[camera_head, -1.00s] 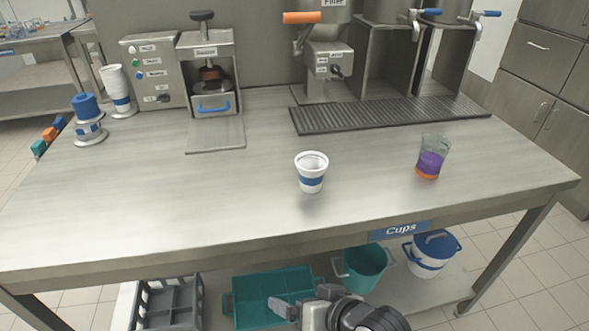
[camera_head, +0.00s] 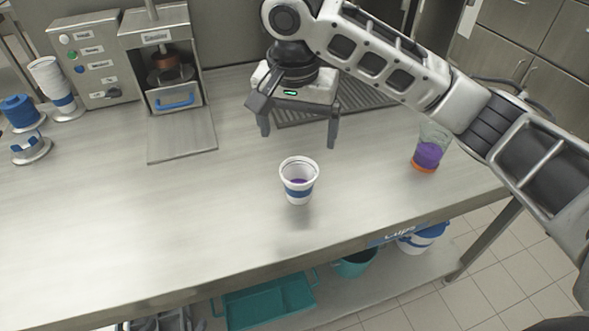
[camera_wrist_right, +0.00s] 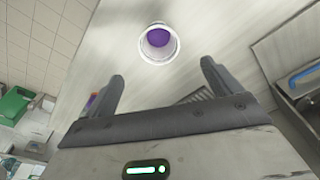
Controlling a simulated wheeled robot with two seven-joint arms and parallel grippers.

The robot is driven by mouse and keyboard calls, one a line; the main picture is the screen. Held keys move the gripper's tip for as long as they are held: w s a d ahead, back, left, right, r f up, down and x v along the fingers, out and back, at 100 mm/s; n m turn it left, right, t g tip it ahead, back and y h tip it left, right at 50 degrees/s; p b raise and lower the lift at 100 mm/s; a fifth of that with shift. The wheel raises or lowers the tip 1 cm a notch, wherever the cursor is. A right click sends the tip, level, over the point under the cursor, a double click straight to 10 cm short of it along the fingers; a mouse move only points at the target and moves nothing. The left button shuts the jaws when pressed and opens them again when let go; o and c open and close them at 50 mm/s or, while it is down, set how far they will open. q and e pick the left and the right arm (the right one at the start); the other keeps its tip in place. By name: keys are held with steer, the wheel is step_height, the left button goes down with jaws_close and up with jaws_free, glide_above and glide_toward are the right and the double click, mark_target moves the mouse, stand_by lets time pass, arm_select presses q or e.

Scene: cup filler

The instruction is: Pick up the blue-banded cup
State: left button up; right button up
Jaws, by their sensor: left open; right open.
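The blue-banded cup (camera_head: 298,191) is white and stands upright on the metal table, with something purple inside. In the right wrist view the cup (camera_wrist_right: 158,44) shows its round rim, ahead of the fingers and about midway between them. My right gripper (camera_head: 298,138) is open and empty, fingers pointing down, above and behind the cup in the head view. Its fingers also show in the wrist view (camera_wrist_right: 161,78), apart from the cup. I cannot make out my left gripper in these frames.
A clear glass with purple contents and an orange base (camera_head: 427,151) stands to the right. A drip grate (camera_head: 350,103) lies behind my gripper. A machine with a blue handle (camera_head: 172,97) and a stack of white cups (camera_head: 55,85) stand back left. The table left of the cup is clear.

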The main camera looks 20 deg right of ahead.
mark_target(299, 182)
steer(key=f, duration=0.9)
steer(key=w+d+f, duration=0.1)
steer(key=f, duration=0.4)
steer(key=shift+f, duration=0.25)
steer(key=shift+a, duration=0.1)
steer(key=c, duration=1)
